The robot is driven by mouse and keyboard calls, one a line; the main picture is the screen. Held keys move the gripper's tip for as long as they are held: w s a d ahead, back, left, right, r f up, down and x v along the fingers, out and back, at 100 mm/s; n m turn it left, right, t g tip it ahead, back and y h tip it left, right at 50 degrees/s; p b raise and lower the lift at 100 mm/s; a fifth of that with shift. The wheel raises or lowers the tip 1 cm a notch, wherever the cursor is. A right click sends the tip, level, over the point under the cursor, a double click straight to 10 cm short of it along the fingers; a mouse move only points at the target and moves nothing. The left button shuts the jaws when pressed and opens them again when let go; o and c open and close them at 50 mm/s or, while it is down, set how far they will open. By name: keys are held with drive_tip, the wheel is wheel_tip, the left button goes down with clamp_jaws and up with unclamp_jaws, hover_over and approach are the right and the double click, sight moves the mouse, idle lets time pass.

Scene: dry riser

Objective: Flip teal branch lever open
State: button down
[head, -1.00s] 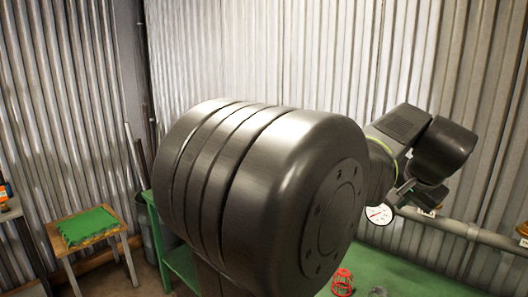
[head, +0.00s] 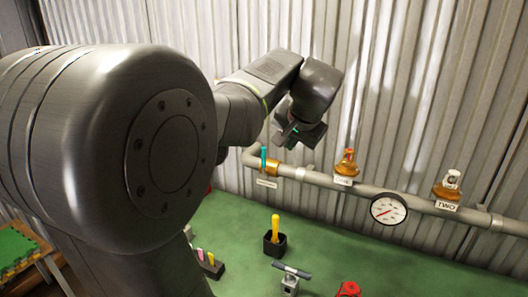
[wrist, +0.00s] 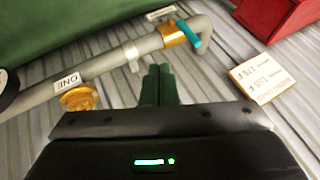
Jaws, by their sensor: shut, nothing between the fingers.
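The teal lever (head: 263,157) sits on a brass valve (head: 273,166) near the left bend of the grey wall pipe. It stands roughly upright in the head view and crosses the pipe. In the wrist view the teal lever (wrist: 190,34) shows on its brass valve (wrist: 172,35), beyond the fingertips and to their right. My gripper (head: 283,140) is near the lever in the head view, its fingers partly hidden by its own body. In the wrist view my gripper (wrist: 159,70) has its fingers together and empty, apart from the lever.
On the pipe are brass fittings labelled ONE (head: 346,164) and TWO (head: 447,187), with a gauge (head: 388,208) between. The green bench (head: 335,250) holds a yellow-handled tool (head: 275,228) in a black holder and a red item (head: 348,289). A card (wrist: 262,78) and red box (wrist: 275,18) show too.

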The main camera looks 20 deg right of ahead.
drive_tip(key=p, duration=0.1)
approach(264, 161)
drive_tip(key=d+f, duration=0.4)
drive_tip(key=w, duration=0.1)
drive_tip(key=w+a, duration=0.1)
drive_tip(key=w+a+p, duration=0.1)
drive_tip(key=shift+w+f, duration=0.2)
drive_tip(key=shift+f, duration=0.1)
drive_tip(key=shift+r, duration=0.1)
drive_tip(key=shift+w+a+g+p, duration=0.2)
drive_tip(key=shift+g+p, duration=0.1)
drive_tip(key=shift+p, duration=0.15)
